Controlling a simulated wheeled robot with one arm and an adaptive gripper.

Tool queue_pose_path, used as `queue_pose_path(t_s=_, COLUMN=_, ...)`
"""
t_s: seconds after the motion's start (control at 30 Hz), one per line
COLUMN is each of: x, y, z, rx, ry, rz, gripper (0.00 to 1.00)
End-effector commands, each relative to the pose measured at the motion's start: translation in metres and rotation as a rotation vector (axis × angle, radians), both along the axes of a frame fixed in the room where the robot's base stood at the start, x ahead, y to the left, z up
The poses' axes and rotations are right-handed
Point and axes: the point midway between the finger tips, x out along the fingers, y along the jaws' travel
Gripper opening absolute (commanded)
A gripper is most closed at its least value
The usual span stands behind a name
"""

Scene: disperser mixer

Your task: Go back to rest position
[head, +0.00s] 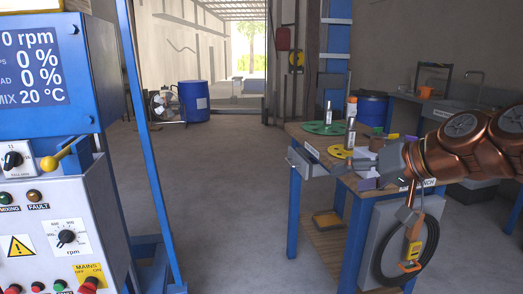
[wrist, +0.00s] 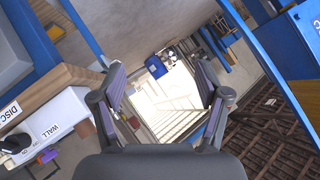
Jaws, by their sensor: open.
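My copper-coloured arm comes in from the right edge of the head view, over the workbench (head: 375,207). The gripper is empty and touches nothing that I can see.
The blue-framed control panel (head: 50,215) fills the left of the head view. The bench carries a green disc (head: 322,128), a yellow disc (head: 340,152) and upright cylinders. A coiled cable (head: 385,265) hangs on its front side. Floor (head: 225,200) between panel and bench is clear.

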Motion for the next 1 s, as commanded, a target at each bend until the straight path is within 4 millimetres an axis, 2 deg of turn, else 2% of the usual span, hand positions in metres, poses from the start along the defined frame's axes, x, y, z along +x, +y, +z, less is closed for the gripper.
queue_pose_path(t_s=0.03, x=-0.009, y=0.012, z=0.014, rx=-0.029, ry=0.032, rz=0.02, gripper=0.75)
queue_pose_path(t_s=0.2, x=-0.042, y=0.041, z=0.013, rx=-0.116, ry=0.143, rz=0.071, gripper=0.75)
queue_pose_path(t_s=0.33, x=-0.069, y=0.055, z=0.01, rx=-0.185, ry=0.235, rz=0.099, gripper=0.75)
queue_pose_path(t_s=0.5, x=-0.108, y=0.064, z=0.008, rx=-0.277, ry=0.356, rz=0.124, gripper=0.75)
queue_pose_path(t_s=0.77, x=-0.169, y=0.058, z=0.011, rx=-0.415, ry=0.539, rz=0.125, gripper=0.75)
queue_pose_path(t_s=1.0, x=-0.232, y=0.037, z=0.022, rx=-0.538, ry=0.714, rz=0.096, gripper=0.75)
